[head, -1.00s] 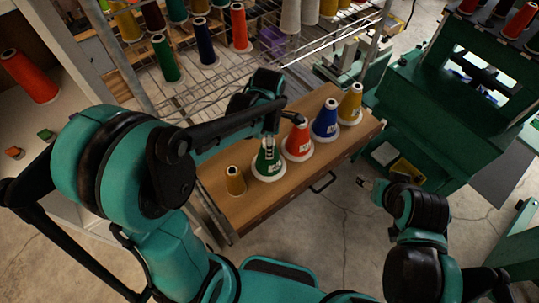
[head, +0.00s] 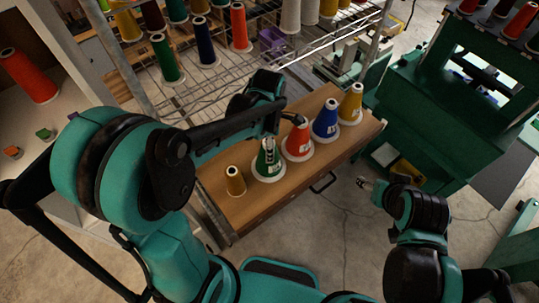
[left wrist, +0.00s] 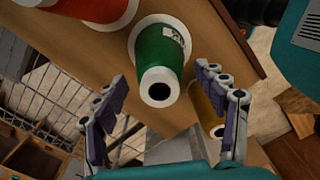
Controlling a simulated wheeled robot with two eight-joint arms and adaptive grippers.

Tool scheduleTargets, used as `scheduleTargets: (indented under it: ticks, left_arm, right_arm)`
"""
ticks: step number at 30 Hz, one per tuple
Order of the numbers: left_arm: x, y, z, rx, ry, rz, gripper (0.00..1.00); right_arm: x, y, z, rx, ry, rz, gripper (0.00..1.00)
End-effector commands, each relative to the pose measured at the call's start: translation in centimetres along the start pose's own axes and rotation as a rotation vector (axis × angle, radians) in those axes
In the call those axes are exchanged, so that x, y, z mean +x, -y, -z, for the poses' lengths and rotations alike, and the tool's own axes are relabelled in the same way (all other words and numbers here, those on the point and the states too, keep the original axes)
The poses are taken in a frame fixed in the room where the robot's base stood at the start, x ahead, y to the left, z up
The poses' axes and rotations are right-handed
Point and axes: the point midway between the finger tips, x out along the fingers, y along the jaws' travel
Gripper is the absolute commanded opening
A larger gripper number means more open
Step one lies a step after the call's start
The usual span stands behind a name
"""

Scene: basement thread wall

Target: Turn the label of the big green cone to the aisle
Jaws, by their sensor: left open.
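The big green cone (head: 266,170) stands upright on a brown wooden drawer top, on a white round base. Its white label (head: 274,168) shows on the front side in the head view. In the left wrist view the green cone (left wrist: 160,45) carries its label (left wrist: 174,38) on its upper right side. My left gripper (left wrist: 162,78) is open, with one finger on each side of the cone's narrow tip and a gap to both. In the head view the left gripper (head: 268,143) is at the cone's top. My right gripper (head: 367,183) hangs over the floor, away from the cones.
A small yellow cone (head: 235,181) stands left of the green one. Red (head: 298,142), blue (head: 326,121) and larger yellow (head: 350,105) cones stand to its right, labels forward. A wire rack (head: 215,85) with spools is behind. Open floor lies in front of the drawer (head: 285,198).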

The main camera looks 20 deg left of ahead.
Motion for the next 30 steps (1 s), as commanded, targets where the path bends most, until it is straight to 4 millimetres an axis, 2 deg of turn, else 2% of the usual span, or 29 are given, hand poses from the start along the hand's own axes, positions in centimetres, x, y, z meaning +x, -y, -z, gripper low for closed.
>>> scheduleTargets:
  ticks: [4,7,15,21,25,30]
  left_arm:
    - [-0.4,0.0,0.0,0.000,0.000,0.000,0.71]
    - [-1.6,0.0,0.0,0.000,0.000,0.000,0.71]
    - [-7.4,0.0,0.0,0.000,0.000,0.000,0.71]
    - [-10.8,0.0,0.0,0.000,0.000,0.000,0.71]
    - [-11.8,0.0,0.0,0.000,0.000,0.000,0.71]
    - [-12.0,0.0,0.0,0.000,0.000,0.000,0.71]
  right_arm:
    - [0.0,0.0,0.0,0.000,0.000,0.000,0.63]
    - [0.0,0.0,0.0,0.000,0.000,0.000,0.63]
    - [0.0,0.0,0.0,0.000,0.000,0.000,0.63]
    - [0.0,0.0,0.0,0.000,0.000,0.000,0.63]
    - [0.0,0.0,0.0,0.000,0.000,0.000,0.63]
    - [0.0,0.0,0.0,0.000,0.000,0.000,0.63]
